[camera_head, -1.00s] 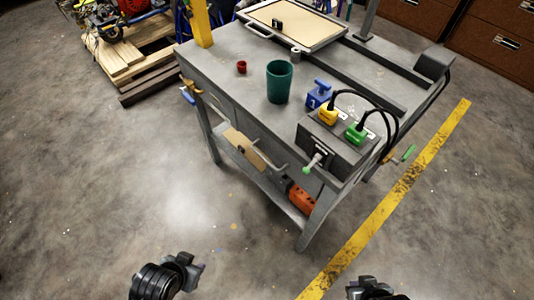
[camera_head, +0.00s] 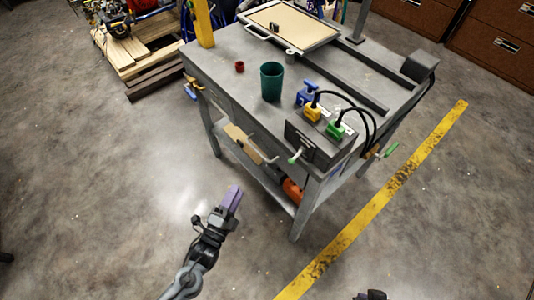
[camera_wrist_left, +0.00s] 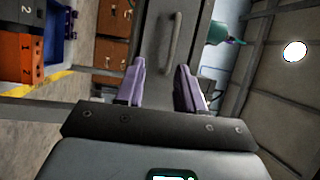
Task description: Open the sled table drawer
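The grey metal sled table (camera_head: 225,62) stands ahead of me. In the left wrist view, the grey drawer front (camera_wrist_left: 158,20) with its bar handle (camera_wrist_left: 173,38) lies straight ahead, beyond the fingers. In the head view, the handle (camera_head: 266,156) sticks out below the tabletop's front edge. My left gripper (camera_head: 234,194) is in front of the table, below and nearer than the handle. Its purple fingers (camera_wrist_left: 160,88) are apart with nothing between them, and they do not touch the handle. Only a small part of my right gripper (camera_head: 371,295) shows at the bottom edge.
On the tabletop are a green cup (camera_head: 271,82), a small red cup (camera_head: 239,67) and a grey box (camera_head: 312,142) with yellow and green plugs. An orange thing (camera_head: 292,190) lies on the lower shelf. A pallet (camera_head: 140,50) stands at the back left. The floor before the table is clear.

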